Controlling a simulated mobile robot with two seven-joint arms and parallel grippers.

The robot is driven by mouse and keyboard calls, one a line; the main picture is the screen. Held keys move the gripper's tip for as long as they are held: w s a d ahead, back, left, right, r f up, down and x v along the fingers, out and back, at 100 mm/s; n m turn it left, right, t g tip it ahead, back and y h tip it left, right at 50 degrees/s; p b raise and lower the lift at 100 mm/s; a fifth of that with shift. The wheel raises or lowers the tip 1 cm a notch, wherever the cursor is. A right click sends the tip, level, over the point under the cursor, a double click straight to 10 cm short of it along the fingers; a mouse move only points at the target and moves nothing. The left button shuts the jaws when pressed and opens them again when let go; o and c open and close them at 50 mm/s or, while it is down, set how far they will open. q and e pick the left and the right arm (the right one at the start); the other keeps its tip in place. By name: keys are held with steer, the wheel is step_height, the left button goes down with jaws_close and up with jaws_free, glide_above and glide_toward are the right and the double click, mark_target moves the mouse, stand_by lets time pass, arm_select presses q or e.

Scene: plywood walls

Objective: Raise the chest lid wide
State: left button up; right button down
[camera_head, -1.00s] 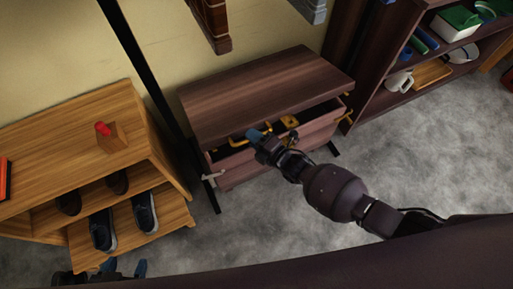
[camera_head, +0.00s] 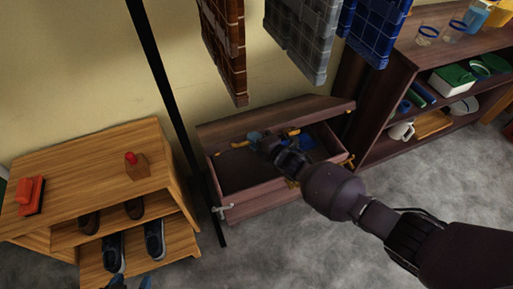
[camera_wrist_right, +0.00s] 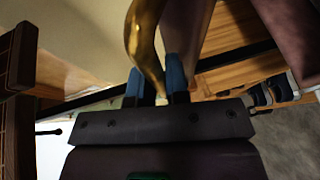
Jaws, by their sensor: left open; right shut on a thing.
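The dark wooden chest (camera_head: 262,205) stands against the wall. Its lid (camera_head: 225,131) is partly raised and tilted, and the inside shows below it. My right gripper (camera_head: 254,137) is at the lid's front edge. In the right wrist view its two blue fingertips (camera_wrist_right: 160,80) are shut on a curved brass handle (camera_wrist_right: 145,38). Part of the handle is hidden behind the fingers. My left gripper (camera_head: 138,283) shows only as blue tips at the bottom edge, open and away from the chest.
Brown (camera_head: 226,50), grey (camera_head: 305,40) and blue (camera_head: 372,30) cloths hang above the chest. A dark post (camera_head: 165,85) stands left of it, beside a shoe shelf (camera_head: 75,172). A dark bookshelf (camera_head: 378,125) is close on the right. Grey floor lies in front.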

steer(key=shift+w+r, duration=0.2)
steer(key=shift+r, duration=0.1)
steer(key=c, duration=1.3)
jaws_free()
steer(key=shift+c, duration=0.2)
steer(key=shift+o, duration=1.1)
steer(key=shift+f, duration=0.15)
steer(key=shift+s, duration=0.1)
